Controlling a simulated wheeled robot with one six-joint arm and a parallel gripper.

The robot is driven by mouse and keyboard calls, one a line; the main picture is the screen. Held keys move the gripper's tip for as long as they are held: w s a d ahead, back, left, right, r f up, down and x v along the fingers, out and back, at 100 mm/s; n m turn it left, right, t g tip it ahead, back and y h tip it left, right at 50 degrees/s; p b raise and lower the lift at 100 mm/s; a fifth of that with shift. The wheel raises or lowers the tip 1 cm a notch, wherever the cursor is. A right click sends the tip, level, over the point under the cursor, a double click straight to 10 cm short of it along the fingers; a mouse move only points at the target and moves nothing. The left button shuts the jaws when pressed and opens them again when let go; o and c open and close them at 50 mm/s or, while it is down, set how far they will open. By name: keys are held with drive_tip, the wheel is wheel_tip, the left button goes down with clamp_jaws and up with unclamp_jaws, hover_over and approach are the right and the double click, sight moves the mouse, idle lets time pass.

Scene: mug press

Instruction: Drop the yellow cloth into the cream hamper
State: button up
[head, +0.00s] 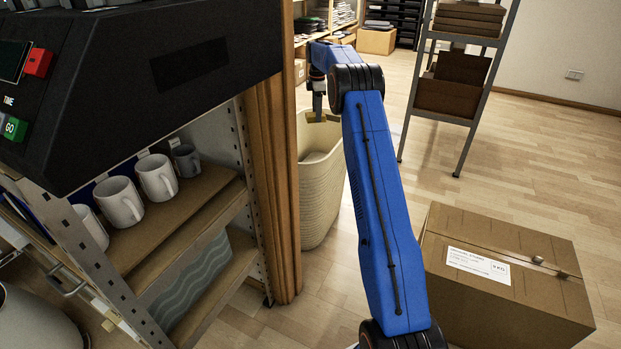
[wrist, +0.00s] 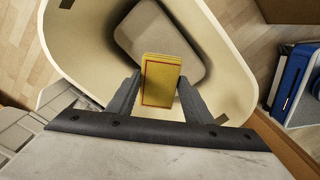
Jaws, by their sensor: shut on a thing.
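In the wrist view, my gripper (wrist: 158,90) is shut on the yellow cloth (wrist: 161,75), which looks like a small folded block with a red border line. The cloth is over the open mouth of the cream hamper (wrist: 228,65), whose grey bottom shows below it. In the head view, the cream hamper (head: 322,205) stands on the floor beside a wooden post, and my gripper (head: 318,112) is at its top opening. In that view the cloth is too small and hidden to make out clearly.
A shelf with several mugs (head: 155,178) and a wooden post (head: 275,170) stand left of the hamper. A closed cardboard box (head: 495,295) lies at the lower right. A metal rack (head: 462,85) stands farther back. Open wooden floor lies between the rack and the box.

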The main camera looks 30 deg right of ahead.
drive_tip(key=shift+f, duration=2.7)
drive_tip(key=o, duration=1.2)
wheel_tip(320, 180, up, 17)
drive_tip(key=shift+r, duration=0.2)
